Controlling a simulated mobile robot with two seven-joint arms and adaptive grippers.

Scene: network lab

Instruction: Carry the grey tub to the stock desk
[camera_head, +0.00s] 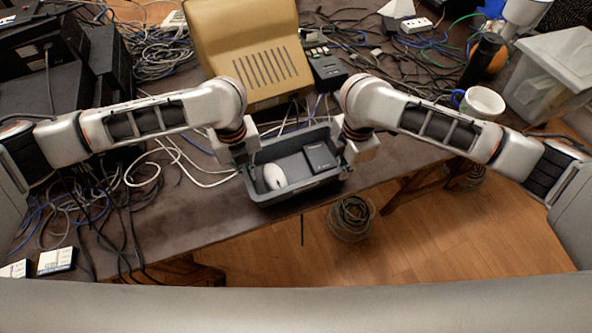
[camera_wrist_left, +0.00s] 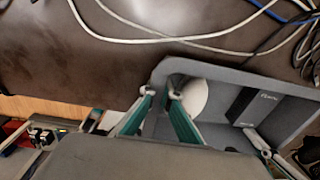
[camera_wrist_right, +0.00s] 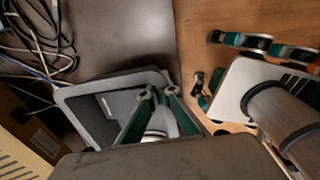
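The grey tub (camera_head: 292,192) is near the front edge of the cluttered table, upright; I cannot tell whether it rests on the top or hangs just above it. It holds a white rounded object (camera_head: 273,177) and a black box (camera_head: 320,157). My left gripper (camera_head: 246,163) is at the tub's left end; in the left wrist view its fingers (camera_wrist_left: 161,92) straddle the tub wall close together. My right gripper (camera_head: 345,160) is at the right end; in the right wrist view its fingers (camera_wrist_right: 161,92) pinch the opposite wall. I cannot identify the stock desk.
The table (camera_head: 180,228) carries many loose cables, a beige case (camera_head: 250,50) behind the tub and black equipment at left. A clear bin (camera_head: 550,80) and a white mug (camera_head: 483,102) are at right. A cable coil (camera_head: 351,218) lies on the open wooden floor.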

